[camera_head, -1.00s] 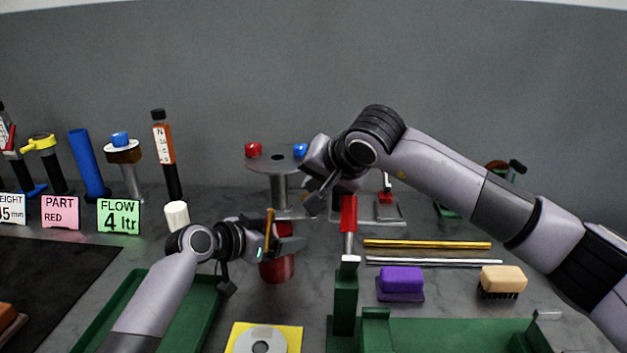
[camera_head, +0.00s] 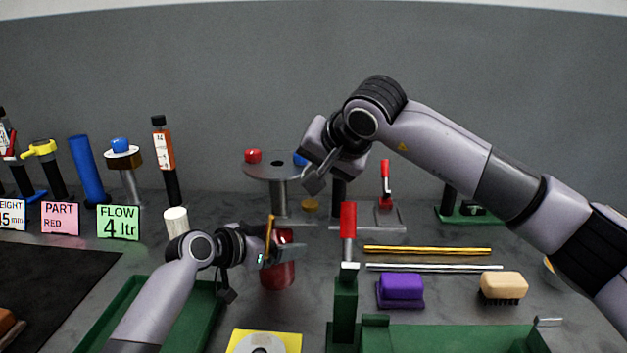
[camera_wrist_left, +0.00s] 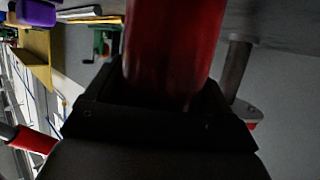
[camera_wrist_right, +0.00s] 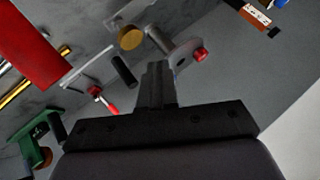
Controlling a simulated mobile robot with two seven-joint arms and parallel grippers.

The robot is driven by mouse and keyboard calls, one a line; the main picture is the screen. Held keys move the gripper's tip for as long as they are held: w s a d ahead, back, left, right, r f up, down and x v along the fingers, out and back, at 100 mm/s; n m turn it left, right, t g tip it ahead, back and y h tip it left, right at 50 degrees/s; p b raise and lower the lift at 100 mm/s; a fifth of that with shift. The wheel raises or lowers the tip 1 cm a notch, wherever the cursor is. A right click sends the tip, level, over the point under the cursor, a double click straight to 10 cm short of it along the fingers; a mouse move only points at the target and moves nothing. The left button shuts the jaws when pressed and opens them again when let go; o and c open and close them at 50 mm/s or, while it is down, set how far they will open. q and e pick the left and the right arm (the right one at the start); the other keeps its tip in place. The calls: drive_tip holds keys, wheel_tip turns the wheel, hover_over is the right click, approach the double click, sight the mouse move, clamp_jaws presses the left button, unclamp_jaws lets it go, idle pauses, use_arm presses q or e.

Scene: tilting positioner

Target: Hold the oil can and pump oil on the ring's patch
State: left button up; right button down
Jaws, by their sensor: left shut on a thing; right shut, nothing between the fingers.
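The red oil can (camera_head: 281,276) stands upright near the table's middle; it also fills the top of the left wrist view (camera_wrist_left: 172,45). My left gripper (camera_head: 278,257) is shut around its body. A thin gold-orange piece (camera_head: 269,238) rises beside the can; I cannot tell if it belongs to it. A pale grey ring (camera_head: 262,345) lies on a yellow square (camera_head: 238,342) at the bottom edge, partly cut off; I cannot make out its patch. My right gripper (camera_head: 315,180) is shut and empty, raised behind the can; its fingers show in the right wrist view (camera_wrist_right: 156,80).
A round grey disc on a post (camera_head: 278,170) with red and blue knobs stands behind the can. A red-handled upright lever (camera_head: 348,220) is just right of it. Gold and silver rods, a purple block (camera_head: 400,288) and a brush (camera_head: 503,286) lie at right.

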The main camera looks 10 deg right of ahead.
drive_tip(key=shift+w+r, duration=0.1)
drive_tip(key=shift+r, duration=0.05)
drive_tip(key=shift+w+a+r+g+h, duration=0.2)
drive_tip(key=shift+w+r+g+h, duration=0.2)
drive_tip(key=shift+w+r+h, duration=0.15)
wheel_tip(320, 180, up, 2)
drive_tip(key=n+g+h, duration=0.1)
drive_tip(key=g+h, duration=0.1)
wheel_tip(320, 180, up, 5)
drive_tip(key=g+h, duration=0.1)
drive_tip(key=g, duration=0.1)
hover_over(310, 203)
drive_tip(key=s, duration=0.3)
drive_tip(key=shift+s+a+r+n, duration=0.15)
drive_tip(key=shift+a+r+n, duration=0.1)
drive_tip(key=shift+r, duration=0.1)
drive_tip(key=shift+s+a+r+n, duration=0.1)
drive_tip(key=shift+s+r+n, duration=0.05)
drive_tip(key=shift+r+n, duration=0.15)
drive_tip(key=x, duration=0.8)
drive_tip(key=s+x, duration=0.1)
drive_tip(key=x, duration=0.3)
drive_tip(key=shift+d+f, duration=0.15)
drive_tip(key=shift+f, duration=0.9)
